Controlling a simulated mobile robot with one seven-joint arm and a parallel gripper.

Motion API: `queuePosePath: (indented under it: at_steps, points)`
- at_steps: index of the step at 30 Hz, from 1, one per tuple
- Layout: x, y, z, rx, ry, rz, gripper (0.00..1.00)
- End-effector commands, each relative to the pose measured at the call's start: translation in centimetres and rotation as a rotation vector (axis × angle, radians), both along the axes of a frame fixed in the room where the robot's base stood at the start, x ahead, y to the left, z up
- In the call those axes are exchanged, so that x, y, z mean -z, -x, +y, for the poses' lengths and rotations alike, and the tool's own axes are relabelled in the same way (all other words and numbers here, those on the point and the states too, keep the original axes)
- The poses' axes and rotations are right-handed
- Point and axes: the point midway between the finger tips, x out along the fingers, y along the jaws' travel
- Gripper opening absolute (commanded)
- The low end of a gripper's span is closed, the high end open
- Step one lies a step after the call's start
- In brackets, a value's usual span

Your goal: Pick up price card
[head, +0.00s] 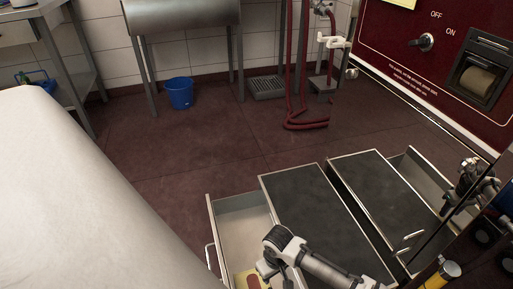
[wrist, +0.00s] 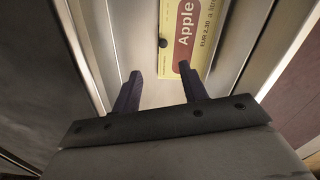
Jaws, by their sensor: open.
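A yellow price card (wrist: 205,38) with a brown-red label reading "Apple" and "EUR 2.30 a litre" lies in a pale metal drawer. Its upper part is cut off by the wrist view's edge. A small dark round knob (wrist: 162,43) is at the card's left edge. In the head view, part of the card (head: 252,280) shows low in the open left drawer (head: 235,222), beside my arm. My gripper (wrist: 160,76) is open and empty, its fingers pointing into the drawer. The right fingertip is close to the card's lower edge; I cannot tell whether they touch.
Drawer walls run close on both sides of my gripper. Two dark-topped units (head: 310,215) (head: 385,195) stand to the right of the drawer. A red machine panel (head: 395,60) is at the right. A blue bucket (head: 180,92) stands on the clear floor behind.

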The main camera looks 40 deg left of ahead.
Motion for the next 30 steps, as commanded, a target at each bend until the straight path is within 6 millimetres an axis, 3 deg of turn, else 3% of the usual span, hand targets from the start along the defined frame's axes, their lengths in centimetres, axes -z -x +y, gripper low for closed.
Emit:
queuePosePath:
  at_steps: [10,20,30]
  points:
    - [6.7,0.1,-0.1,0.001,0.006,0.002,0.43]
    - [9.0,0.2,0.1,-0.002,0.004,0.001,0.43]
    - [13.4,0.5,0.7,-0.001,0.004,0.0,0.43]
